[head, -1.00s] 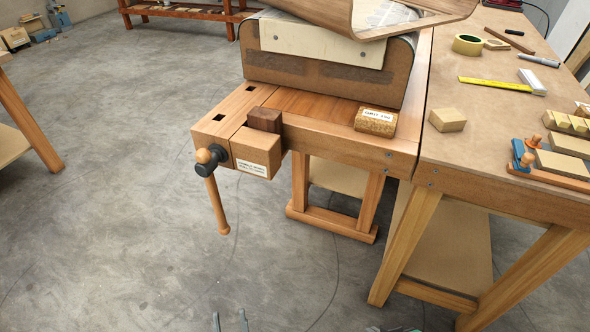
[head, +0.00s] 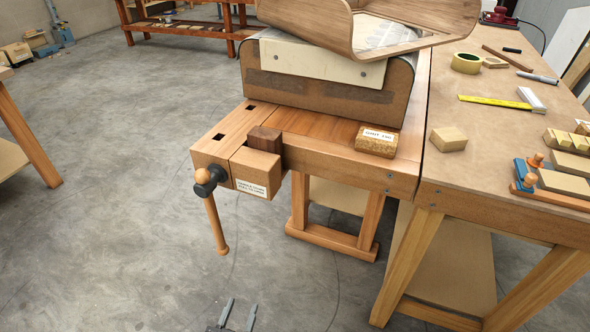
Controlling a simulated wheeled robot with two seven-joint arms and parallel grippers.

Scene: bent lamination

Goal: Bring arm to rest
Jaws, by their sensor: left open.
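My left gripper (head: 238,314) shows at the bottom edge of the head view, left of centre. Its two grey fingers are apart with nothing between them, over the concrete floor and well in front of the workbench. My right gripper is out of the picture. The workbench (head: 335,153) carries a brown form block (head: 325,95) with a cream plate (head: 318,63) on its front face. A bent wood lamination (head: 400,42) lies over the top of the form, its far part cut off by the frame.
A vise (head: 256,172) with a handle juts from the bench's left front. A cork block (head: 376,140) sits on the bench. The right-hand table (head: 480,120) holds tape (head: 466,63), a square (head: 500,102), a wood block (head: 448,139) and a plane (head: 545,180). The floor (head: 120,220) at left is clear.

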